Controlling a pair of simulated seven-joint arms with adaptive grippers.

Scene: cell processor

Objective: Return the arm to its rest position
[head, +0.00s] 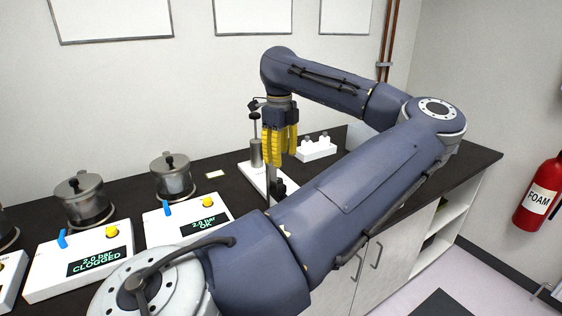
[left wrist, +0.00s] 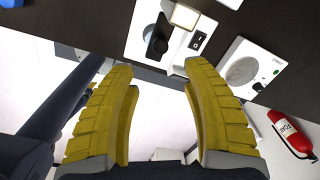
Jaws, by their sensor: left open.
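My left arm (head: 335,205) crosses the head view from the bottom left, bends at the right and reaches back left. Its gripper (head: 280,158) points down with yellow fingers, in front of or above a white-based device (head: 257,178) with a metal cylinder and a post. In the left wrist view the gripper (left wrist: 158,70) has its fingers spread, with nothing between them. Beyond the tips is a white unit with a black knob (left wrist: 157,42) and a switch. My right gripper is in neither view.
Pressure boxes reading "2.0 bar CLOGGED" (head: 90,262) and "2.0 bar OK" (head: 190,218) stand at left, with metal pots (head: 173,180) behind. A white holder (head: 317,150) sits behind my arm. A fire extinguisher (head: 540,195) hangs at right. The dark counter (head: 475,165) is bare at its right end.

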